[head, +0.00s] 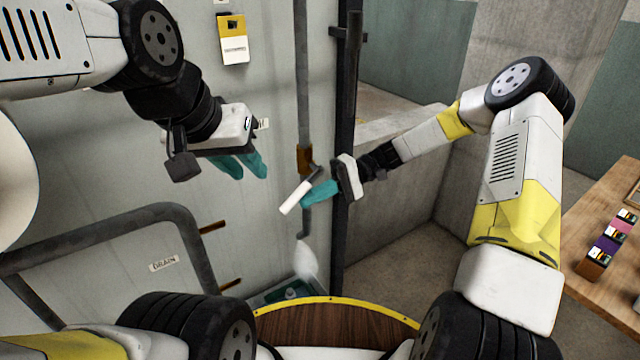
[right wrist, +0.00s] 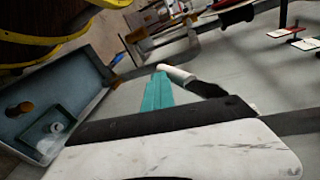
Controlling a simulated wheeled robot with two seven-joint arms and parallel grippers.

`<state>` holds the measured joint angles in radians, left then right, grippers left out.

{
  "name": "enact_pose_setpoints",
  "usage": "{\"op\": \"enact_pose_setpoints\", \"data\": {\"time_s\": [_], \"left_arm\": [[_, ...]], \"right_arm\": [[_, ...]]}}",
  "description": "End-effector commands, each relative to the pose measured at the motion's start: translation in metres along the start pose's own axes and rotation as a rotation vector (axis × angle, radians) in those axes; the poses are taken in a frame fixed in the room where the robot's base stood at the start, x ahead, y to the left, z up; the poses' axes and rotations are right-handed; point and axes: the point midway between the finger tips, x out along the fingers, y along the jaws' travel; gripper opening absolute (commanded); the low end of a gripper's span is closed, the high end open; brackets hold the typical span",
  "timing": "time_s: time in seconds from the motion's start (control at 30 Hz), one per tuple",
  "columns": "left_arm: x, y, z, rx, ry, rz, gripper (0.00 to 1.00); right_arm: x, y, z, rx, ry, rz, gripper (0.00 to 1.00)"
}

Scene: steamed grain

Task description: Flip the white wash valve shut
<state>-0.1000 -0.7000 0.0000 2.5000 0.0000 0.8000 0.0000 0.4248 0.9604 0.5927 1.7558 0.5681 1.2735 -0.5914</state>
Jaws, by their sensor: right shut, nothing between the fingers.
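The white wash valve handle (head: 295,197) slants down and left from a dark pivot on the grey vertical pipe (head: 303,80), just below a brass-coloured fitting (head: 304,158). Whitish water (head: 305,262) sprays from the pipe's lower end. My right gripper (head: 310,196) is shut and empty, its teal fingers right beside the handle; I cannot tell whether they touch it. In the right wrist view the shut fingers (right wrist: 157,92) point at the white handle (right wrist: 178,74). My left gripper (head: 246,166) is open and empty, left of the valve, with its teal fingers apart.
A basin (head: 262,300) stands under the spray. A dark post (head: 345,100) rises behind my right gripper. A bent grey pipe (head: 120,222) with a DRAIN label (head: 164,263) nearby is at lower left. A wooden table (head: 600,215) with small boxes stands at right.

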Motion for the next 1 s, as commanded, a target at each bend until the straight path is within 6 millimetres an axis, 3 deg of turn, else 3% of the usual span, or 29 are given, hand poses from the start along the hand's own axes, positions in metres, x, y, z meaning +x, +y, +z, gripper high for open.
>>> {"op": "enact_pose_setpoints", "data": {"time_s": [0.5, 1.0], "left_arm": [[0.000, 0.000, 0.000, 0.000, 0.000, 0.000, 0.28], [0.000, 0.000, 0.000, 0.000, 0.000, 0.000, 0.28]], "right_arm": [[0.019, -0.023, 0.006, 0.032, -0.083, -0.445, 0.00], [0.023, -0.035, 0.008, 0.046, -0.116, -0.624, 0.00]]}}
